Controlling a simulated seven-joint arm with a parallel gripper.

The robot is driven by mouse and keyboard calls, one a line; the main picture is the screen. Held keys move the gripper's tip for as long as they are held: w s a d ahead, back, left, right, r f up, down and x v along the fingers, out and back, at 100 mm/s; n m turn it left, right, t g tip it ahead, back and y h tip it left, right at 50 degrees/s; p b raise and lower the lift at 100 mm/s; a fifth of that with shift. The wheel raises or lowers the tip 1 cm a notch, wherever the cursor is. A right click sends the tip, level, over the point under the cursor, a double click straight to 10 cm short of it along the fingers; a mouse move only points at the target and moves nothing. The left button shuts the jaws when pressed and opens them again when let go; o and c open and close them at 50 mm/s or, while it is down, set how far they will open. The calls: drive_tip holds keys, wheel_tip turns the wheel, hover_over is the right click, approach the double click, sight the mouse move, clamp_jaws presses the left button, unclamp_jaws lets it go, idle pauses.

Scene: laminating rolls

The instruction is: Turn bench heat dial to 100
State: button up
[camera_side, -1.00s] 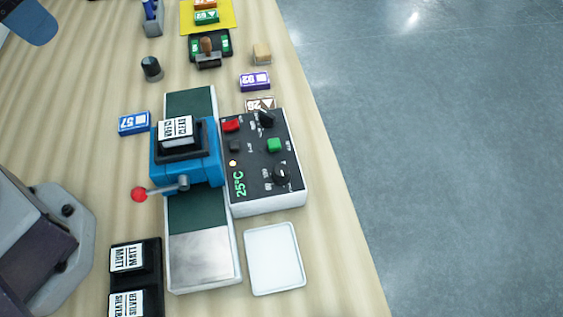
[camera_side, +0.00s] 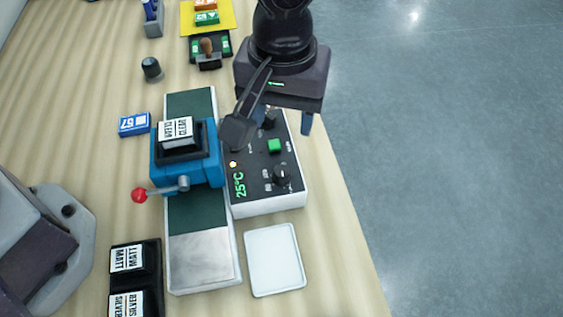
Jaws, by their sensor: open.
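The control panel (camera_side: 256,190) is a white box with a dark face, right of the blue press. Its green display (camera_side: 239,184) reads 25°C. One black dial (camera_side: 281,174) sits near its lower right, clear of my gripper. A second black knob (camera_side: 269,119) at its far end is partly hidden under my gripper. I cannot read which dial is for heat. My gripper (camera_side: 276,122) hangs over the far end of the panel, open, with one finger showing beyond its right edge. The other finger is mostly hidden.
A blue press (camera_side: 187,160) with a red-tipped lever (camera_side: 139,195) stands left of the panel. A green button (camera_side: 274,146) is on the panel. A white tray (camera_side: 275,260) lies in front. Black holders (camera_side: 149,284) with labelled rolls stand at front left.

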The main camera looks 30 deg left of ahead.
sight(282, 170)
drive_tip(key=shift+n, duration=0.3)
wheel_tip(282, 170, down, 13)
drive_tip(key=shift+c, duration=0.4)
drive_tip(key=c, duration=0.8)
drive_tip(key=shift+c, duration=0.2)
